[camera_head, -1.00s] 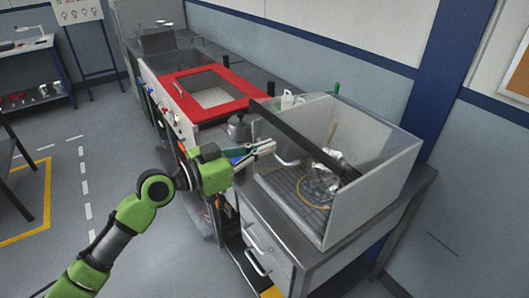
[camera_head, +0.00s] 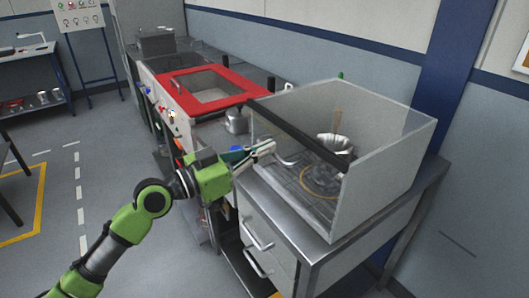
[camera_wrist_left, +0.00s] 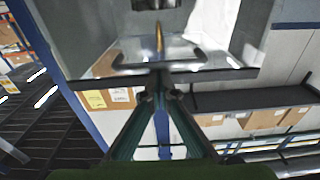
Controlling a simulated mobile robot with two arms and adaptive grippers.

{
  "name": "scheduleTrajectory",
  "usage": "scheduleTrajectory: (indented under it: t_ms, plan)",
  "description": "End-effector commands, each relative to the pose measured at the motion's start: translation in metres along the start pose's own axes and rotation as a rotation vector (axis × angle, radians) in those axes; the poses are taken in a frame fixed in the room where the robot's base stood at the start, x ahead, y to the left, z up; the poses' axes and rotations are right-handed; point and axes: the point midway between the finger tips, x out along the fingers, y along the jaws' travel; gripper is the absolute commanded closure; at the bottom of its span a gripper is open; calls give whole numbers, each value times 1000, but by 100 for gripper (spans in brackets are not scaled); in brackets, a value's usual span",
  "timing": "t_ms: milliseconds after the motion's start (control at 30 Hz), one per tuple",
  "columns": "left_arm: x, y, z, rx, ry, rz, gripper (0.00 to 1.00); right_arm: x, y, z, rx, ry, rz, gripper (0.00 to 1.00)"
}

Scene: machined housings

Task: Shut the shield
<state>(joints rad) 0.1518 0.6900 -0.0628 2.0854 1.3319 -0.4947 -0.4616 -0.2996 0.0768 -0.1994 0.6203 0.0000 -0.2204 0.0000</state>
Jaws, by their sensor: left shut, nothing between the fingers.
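The shield appears to be the clear panel with a dark bar (camera_head: 298,138) along its edge, on the open-topped grey enclosure (camera_head: 385,165) on the bench. A pale bent handle (camera_head: 286,160) shows near the enclosure's left side. My left gripper (camera_head: 268,147) is shut and empty, its tips close to this handle; I cannot tell if they touch. In the left wrist view a handle bar (camera_wrist_left: 160,68) lies just beyond the closed fingertips (camera_wrist_left: 160,92). My right gripper is not in view.
A metal pot (camera_head: 334,143) stands inside the enclosure. A red-framed unit (camera_head: 255,91) and a kettle-like vessel (camera_head: 236,121) are behind my gripper. Drawers (camera_head: 262,232) are below the bench top.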

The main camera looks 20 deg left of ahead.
Motion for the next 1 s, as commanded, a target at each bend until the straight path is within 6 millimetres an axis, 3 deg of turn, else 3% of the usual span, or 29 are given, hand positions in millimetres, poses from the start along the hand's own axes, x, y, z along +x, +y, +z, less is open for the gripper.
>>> scheduleTrajectory:
  t_ms: [33, 367, 733, 800, 1000]
  plan:
    - [0, 3, 17, -11, -36, 9, 100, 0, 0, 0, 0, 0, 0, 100]
    - [1, 2, 16, -12, -39, 8, 100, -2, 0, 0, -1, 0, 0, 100]
    - [15, 0, -42, -1, -7, -3, 100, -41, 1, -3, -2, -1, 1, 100]
    - [1, -2, -28, 1, -11, -7, 100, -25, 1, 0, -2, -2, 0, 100]
    - [-34, -1, -26, 3, -8, -6, 100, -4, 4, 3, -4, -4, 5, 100]
